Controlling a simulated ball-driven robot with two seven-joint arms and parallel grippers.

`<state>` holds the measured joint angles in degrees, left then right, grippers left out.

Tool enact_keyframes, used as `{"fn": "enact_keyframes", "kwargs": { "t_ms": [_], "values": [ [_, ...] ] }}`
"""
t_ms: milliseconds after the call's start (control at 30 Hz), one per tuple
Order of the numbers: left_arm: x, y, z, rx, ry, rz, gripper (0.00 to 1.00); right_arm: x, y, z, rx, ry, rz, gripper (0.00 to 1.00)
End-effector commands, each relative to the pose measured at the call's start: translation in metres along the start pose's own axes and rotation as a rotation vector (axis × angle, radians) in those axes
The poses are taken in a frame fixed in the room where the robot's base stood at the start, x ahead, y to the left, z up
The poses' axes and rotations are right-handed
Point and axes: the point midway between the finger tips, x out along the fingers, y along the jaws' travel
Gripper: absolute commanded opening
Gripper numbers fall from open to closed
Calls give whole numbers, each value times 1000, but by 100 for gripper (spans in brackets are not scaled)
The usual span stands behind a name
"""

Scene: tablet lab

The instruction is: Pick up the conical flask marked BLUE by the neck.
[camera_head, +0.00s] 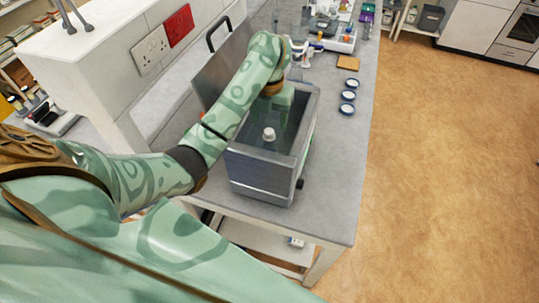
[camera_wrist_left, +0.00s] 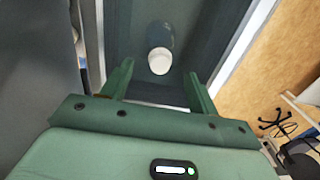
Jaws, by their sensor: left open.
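A vessel with a round white top (camera_head: 269,134) stands inside a deep grey metal bath (camera_head: 262,178) on the bench. In the left wrist view its white top (camera_wrist_left: 160,62) lies ahead of my fingers, with a dim grey body beyond it. I take it for the flask; no BLUE mark can be read, and its neck is hidden. My left gripper (camera_wrist_left: 160,88) is open, one finger on each side of the view, with nothing between them. In the head view my left gripper (camera_head: 283,97) is over the bath's far part, its fingertips unclear. My right gripper is not in view.
The bath's metal walls stand close around the vessel, and its raised lid (camera_head: 222,68) is on the left. Small round dishes (camera_head: 348,96) and an orange-brown pad (camera_head: 348,63) lie to the right. Labware crowds the far bench. The near right bench (camera_head: 335,190) is clear.

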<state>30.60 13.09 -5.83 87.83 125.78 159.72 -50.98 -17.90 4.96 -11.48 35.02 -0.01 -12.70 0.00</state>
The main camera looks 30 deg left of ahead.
Motion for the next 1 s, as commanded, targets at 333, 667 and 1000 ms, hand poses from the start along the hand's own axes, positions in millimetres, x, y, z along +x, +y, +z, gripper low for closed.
{"fn": "enact_keyframes", "kwargs": {
  "t_ms": [333,667,1000],
  "values": [
    [40,-1,-1,-1,0,0,60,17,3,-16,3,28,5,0],
    [83,-3,-5,-1,-1,1,60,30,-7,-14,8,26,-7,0],
    [83,-3,-4,-1,-2,1,24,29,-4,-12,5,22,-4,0]
  ]
}}
